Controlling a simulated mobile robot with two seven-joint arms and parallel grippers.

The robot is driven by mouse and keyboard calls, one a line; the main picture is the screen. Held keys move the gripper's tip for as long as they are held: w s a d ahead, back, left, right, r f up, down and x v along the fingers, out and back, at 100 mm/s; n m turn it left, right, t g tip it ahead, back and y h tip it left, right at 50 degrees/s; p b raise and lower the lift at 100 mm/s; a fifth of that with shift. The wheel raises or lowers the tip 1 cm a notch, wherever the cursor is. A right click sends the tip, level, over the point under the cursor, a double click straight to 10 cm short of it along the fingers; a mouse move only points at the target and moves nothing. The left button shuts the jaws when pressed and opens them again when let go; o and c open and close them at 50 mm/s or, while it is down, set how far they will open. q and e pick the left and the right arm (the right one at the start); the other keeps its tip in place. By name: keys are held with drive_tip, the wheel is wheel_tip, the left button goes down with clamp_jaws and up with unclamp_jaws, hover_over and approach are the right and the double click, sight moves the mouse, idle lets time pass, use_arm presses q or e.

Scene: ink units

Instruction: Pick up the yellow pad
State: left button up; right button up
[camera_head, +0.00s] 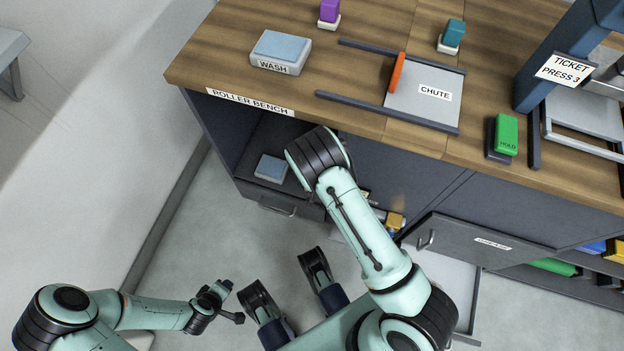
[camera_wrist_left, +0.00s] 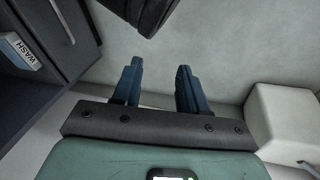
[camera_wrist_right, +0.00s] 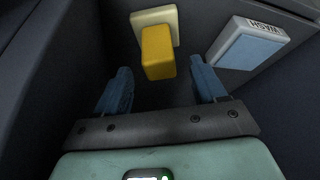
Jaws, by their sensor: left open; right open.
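A yellow block (camera_wrist_right: 158,52) on a pale cream base (camera_wrist_right: 154,17) lies in a dark space in the right wrist view. My right gripper (camera_wrist_right: 162,90) is open, its fingertips on either side below the block, with nothing held. Contact cannot be told. In the head view the right arm bends at the cabinet front and hides its gripper. A small yellow thing (camera_head: 396,221) shows beside that arm; I cannot tell if it is the same one. My left gripper (camera_wrist_left: 160,75) is open and empty over the floor; it also shows at lower left in the head view (camera_head: 232,302).
A grey WASH box with a blue top (camera_wrist_right: 250,45) stands right of the block; one shows in the open cabinet (camera_head: 271,168).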

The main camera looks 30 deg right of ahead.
drive_tip(key=b+x, duration=0.1)
drive_tip(key=x, duration=0.3)
drive_tip(key=shift+w+d+f+b, duration=0.15)
drive_tip(key=shift+b, duration=0.2)
drive_tip(key=shift+w+f, duration=0.15)
drive_tip(key=shift+f, duration=0.25)
drive_tip(key=c, duration=1.2)
use_arm(q)
drive_tip(key=shift+g, duration=0.7)
drive_tip(key=s+f, duration=0.3)
drive_tip(key=shift+s+a+f, duration=0.25)
drive_tip(key=shift+a+f, duration=0.05)
drive_tip(key=shift+a, duration=0.05)
use_arm(e)
drive_tip(key=shift+o, duration=0.2)
drive_tip(key=shift+r, duration=0.1)
